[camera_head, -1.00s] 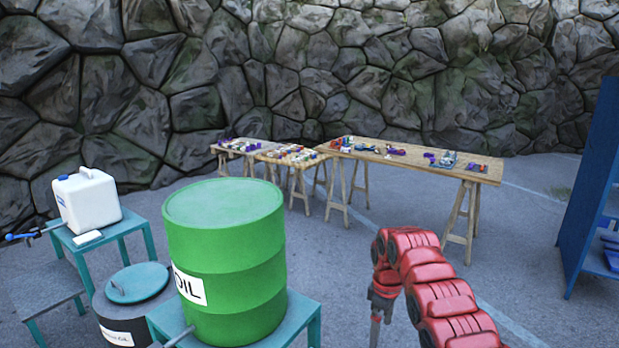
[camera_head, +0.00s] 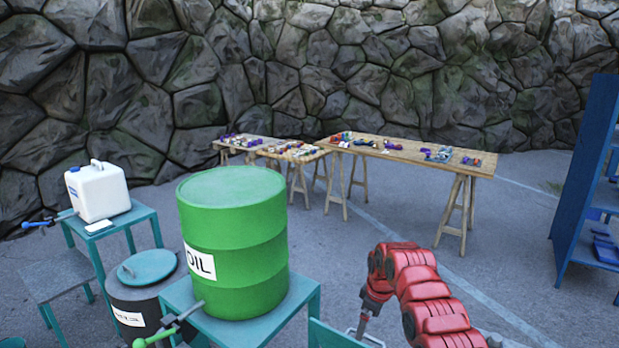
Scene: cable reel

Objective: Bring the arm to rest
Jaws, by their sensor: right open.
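My right arm (camera_head: 425,295) is red and segmented and comes in from the bottom right. It bends over at the top, and its forearm hangs down on the left side. My right gripper (camera_head: 366,335) is at the end of it, near the bottom edge of the view. It is open and I see nothing between its fingers. It is to the right of the green oil drum (camera_head: 232,245) and apart from it. My left gripper is not in view.
The drum stands on a teal stand (camera_head: 304,290) with a green-handled tap. A white canister (camera_head: 97,192) and a dark lidded barrel (camera_head: 148,285) are at left. Trestle tables (camera_head: 470,172) with small items stand at the back. A blue shelf (camera_head: 585,180) is at right. Floor between is clear.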

